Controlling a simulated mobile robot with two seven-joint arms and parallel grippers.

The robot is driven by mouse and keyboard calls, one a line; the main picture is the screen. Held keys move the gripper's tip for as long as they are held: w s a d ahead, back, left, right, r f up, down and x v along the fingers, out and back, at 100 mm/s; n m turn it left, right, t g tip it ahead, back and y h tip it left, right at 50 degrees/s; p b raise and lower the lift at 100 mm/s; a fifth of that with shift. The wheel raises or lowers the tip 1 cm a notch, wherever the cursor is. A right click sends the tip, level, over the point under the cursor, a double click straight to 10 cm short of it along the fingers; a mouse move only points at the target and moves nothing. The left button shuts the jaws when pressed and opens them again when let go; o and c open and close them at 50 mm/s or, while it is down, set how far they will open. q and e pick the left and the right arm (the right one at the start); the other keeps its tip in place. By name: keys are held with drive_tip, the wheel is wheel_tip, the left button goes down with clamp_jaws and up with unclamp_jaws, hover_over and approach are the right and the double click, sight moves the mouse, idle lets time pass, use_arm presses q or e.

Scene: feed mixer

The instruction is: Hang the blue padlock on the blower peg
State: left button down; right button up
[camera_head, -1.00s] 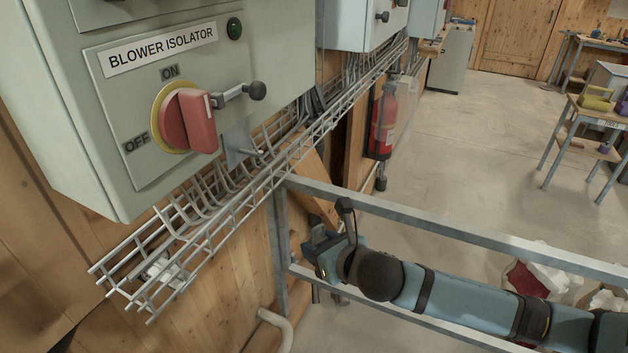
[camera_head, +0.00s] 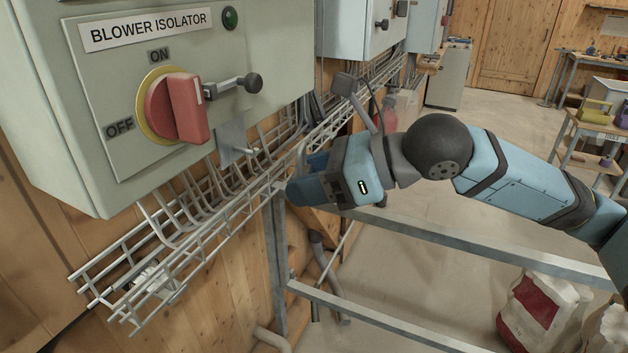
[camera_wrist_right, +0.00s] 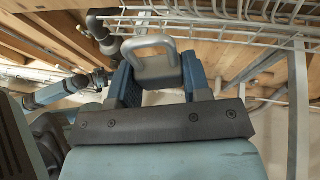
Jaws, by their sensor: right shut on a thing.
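My right gripper (camera_head: 308,178) is raised in front of the wire cable tray, below and right of the isolator box. In the right wrist view its blue fingers (camera_wrist_right: 158,78) are shut on the padlock (camera_wrist_right: 155,68), whose grey metal shackle stands up beyond the fingers. In the head view a bit of the shackle shows at the fingertips. The blower peg (camera_head: 247,152) sticks out from a small metal bracket under the box, bare, left of the gripper and apart from it. My left gripper is not visible.
The blower isolator box (camera_head: 120,185) has a red rotary handle (camera_head: 180,108) and a black-knobbed lever (camera_head: 253,83) above the peg. The wire cable tray (camera_head: 215,220) runs just below. A metal rail (camera_head: 480,248) crosses under my right arm. White-and-red sacks (camera_head: 540,310) stand low right.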

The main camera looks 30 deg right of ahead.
drive_tip(key=w+a+f, duration=0.1)
drive_tip(key=w+a, duration=0.4)
drive_tip(key=w, duration=0.1)
drive_tip(key=shift+w+f, duration=0.2)
drive_tip(key=shift+w, duration=0.1)
idle(0.7)
drive_tip(key=shift+a, duration=0.1)
idle(0.5)
drive_tip(key=o, duration=1)
drive_tip(key=shift+o, duration=0.2)
